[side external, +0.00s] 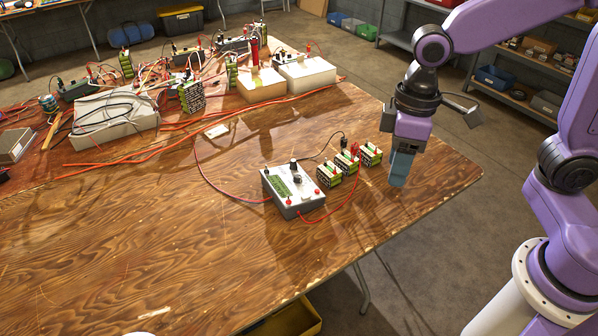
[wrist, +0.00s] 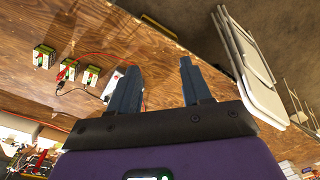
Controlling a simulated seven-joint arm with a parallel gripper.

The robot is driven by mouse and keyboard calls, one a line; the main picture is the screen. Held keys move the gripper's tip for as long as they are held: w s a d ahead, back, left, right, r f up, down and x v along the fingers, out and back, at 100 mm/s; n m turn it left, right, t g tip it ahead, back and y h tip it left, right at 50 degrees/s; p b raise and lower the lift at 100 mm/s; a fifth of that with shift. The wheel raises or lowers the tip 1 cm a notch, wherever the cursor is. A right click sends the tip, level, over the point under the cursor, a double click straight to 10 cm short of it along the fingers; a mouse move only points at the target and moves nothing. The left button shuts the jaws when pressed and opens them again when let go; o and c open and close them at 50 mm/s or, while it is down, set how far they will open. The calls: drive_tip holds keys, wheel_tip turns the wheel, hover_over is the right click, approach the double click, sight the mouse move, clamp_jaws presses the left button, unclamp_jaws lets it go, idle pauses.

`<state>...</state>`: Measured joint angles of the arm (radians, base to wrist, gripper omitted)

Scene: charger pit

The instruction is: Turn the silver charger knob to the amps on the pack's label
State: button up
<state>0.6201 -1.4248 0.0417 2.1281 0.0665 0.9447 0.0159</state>
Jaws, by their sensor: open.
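The charger (side external: 291,192) is a grey box on the wooden table with a green panel, dark knobs on top and red terminals. Which knob is silver, and where it points, is too small to tell. Three green-and-black battery packs (side external: 329,176) stand in a row to its right; their label text is unreadable. My gripper (side external: 398,180) points down, right of the packs and apart from the charger. In the wrist view my gripper (wrist: 158,64) is open and empty. The packs (wrist: 43,56) are at left there, and the charger (wrist: 109,87) is partly hidden behind the left finger.
Red leads (side external: 225,191) loop across the table from the charger, and a black cable runs near the packs. Cluttered electronics and cream boxes (side external: 262,84) fill the table's back. The front wood is clear. The table's right edge lies near my gripper.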

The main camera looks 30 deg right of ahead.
drive_tip(key=w+a+f+m, duration=0.1)
drive_tip(key=w+a+m, duration=0.15)
drive_tip(key=w, duration=0.75)
drive_tip(key=m+y, duration=0.1)
drive_tip(key=m, duration=0.5)
hover_over(298, 176)
drive_tip(key=d, duration=0.3)
wheel_tip(298, 176, down, 8)
drive_tip(key=a+f, duration=0.1)
drive_tip(key=f, duration=0.4)
drive_tip(key=a+f, duration=0.1)
drive_tip(key=f, duration=1.1)
drive_tip(key=shift+s+a+f, duration=0.1)
drive_tip(key=shift+a+f, duration=0.05)
drive_tip(key=shift+a, duration=0.25)
clamp_jaws()
